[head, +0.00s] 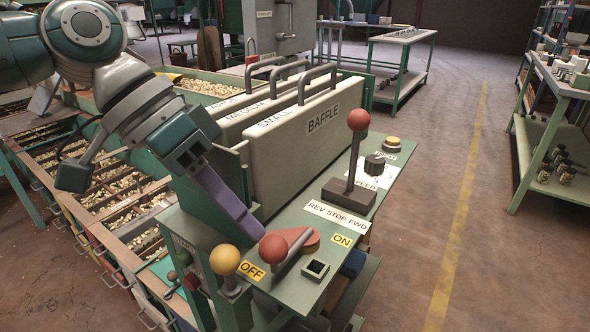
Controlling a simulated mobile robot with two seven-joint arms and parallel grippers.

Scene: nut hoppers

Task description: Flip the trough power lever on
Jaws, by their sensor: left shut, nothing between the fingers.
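The power lever is a grey bar with a red ball (273,247) and a red pivot plate (296,240), on the green panel in the head view. It lies low, its ball end beside the yellow OFF label (251,271). The yellow ON label (342,240) is to the right, past the pivot. My left gripper (257,232) comes down from the upper left with its purple fingers shut and empty. Its tips are just behind and left of the red ball; I cannot tell whether they touch it. My right gripper is not in view.
A taller red-balled lever (358,120) stands behind the REV STOP FWD label (338,216). A yellow knob (225,260) stands left of OFF. Baffle plates (300,150) with handles rise behind the panel. Trays of nuts (100,185) lie left. The floor at right is open.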

